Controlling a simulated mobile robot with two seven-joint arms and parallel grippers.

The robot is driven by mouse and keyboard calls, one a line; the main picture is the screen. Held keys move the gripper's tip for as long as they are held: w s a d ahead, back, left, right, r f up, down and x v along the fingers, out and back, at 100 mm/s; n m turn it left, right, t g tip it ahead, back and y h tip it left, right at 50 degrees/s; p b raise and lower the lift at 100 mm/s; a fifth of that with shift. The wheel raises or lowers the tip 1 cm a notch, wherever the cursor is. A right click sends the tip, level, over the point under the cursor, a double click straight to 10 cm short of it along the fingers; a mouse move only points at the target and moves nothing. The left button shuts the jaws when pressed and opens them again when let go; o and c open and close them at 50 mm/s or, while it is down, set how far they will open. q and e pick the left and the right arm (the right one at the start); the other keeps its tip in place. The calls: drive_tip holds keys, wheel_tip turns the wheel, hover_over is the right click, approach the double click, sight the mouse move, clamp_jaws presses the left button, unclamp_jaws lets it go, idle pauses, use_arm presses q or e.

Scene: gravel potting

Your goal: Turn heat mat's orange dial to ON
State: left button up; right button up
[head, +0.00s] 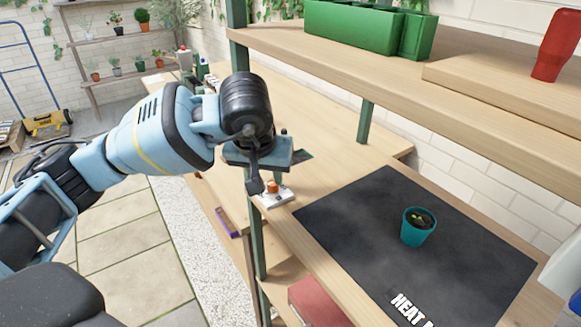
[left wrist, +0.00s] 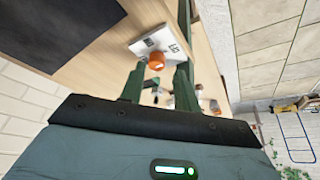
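The orange dial (head: 272,187) sits on a small white control box (head: 277,200) at the bench edge, left of the black heat mat (head: 350,235). My left gripper (head: 258,186) is at the dial, with a dark finger close beside it. In the left wrist view the dial (left wrist: 156,61) shows between two separated dark green fingers (left wrist: 160,72), with the white box (left wrist: 143,43) behind it. The gripper looks open, and I cannot tell whether a finger touches the dial. The small print on the box is not readable. My right gripper is not in view.
A teal pot with a seedling (head: 418,228) stands on the mat. A green shelf post (head: 257,235) rises close to the box and gripper. An upper shelf (head: 400,75) with green planters (head: 352,26) hangs over the bench. The bench behind the box is mostly clear.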

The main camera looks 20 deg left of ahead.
sight(270, 185)
use_arm(q)
drive_tip(key=shift+x, duration=1.6)
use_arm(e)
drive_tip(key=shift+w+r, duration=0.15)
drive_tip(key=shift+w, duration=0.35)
use_arm(q)
clamp_jaws()
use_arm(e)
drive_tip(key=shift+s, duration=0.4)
